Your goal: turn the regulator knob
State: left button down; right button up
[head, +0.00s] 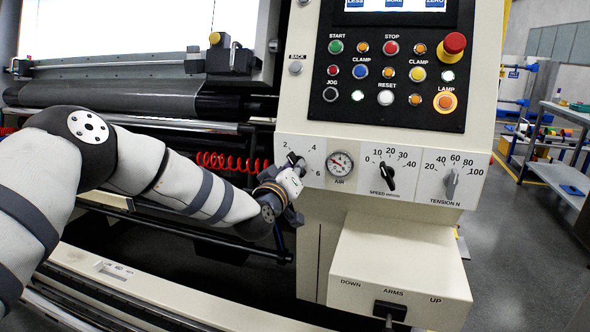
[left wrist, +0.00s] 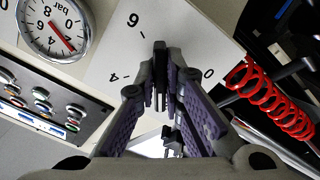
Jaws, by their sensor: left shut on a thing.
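The regulator knob (head: 292,157) is small and black, on the white plate with a scale at the left end of the lower panel. My left gripper (head: 298,169) comes at it from below left and is shut on it. In the left wrist view, the gripper fingers (left wrist: 163,88) close together over the knob, in front of the plate (left wrist: 185,35) with the marks 0, 4 and 6. The fingers hide most of the knob, so its exact pointer setting is unclear. The air gauge (head: 340,164) sits just right of it; it also shows in the left wrist view (left wrist: 52,28).
The speed knob (head: 387,177) and tension knob (head: 451,183) are further right on the same panel. Above is a black button panel (head: 390,75) with a red mushroom button (head: 454,43). A red coiled hose (head: 225,162) hangs left, behind my arm. A box with an arms lever (head: 390,309) juts out below.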

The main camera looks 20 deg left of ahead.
pick_arm(q)
jog(key=shift+d+r+n+b, duration=0.1)
jog(key=shift+n+b, duration=0.6)
jog(key=shift+n, duration=3.5)
jog(key=shift+r+n+b, duration=0.1)
jog(key=shift+n+b, duration=0.55)
jog(key=shift+n, duration=3.55)
pick_arm(e)
jog(key=shift+g, duration=0.7)
jog(key=shift+s+f, duration=1.7)
jog(key=shift+s, duration=0.05)
pick_arm(q)
jog(key=shift+r, duration=0.1)
jog(key=c, duration=1.7)
grip_release()
jog(key=s, duration=1.2)
jog(key=shift+a, duration=0.2)
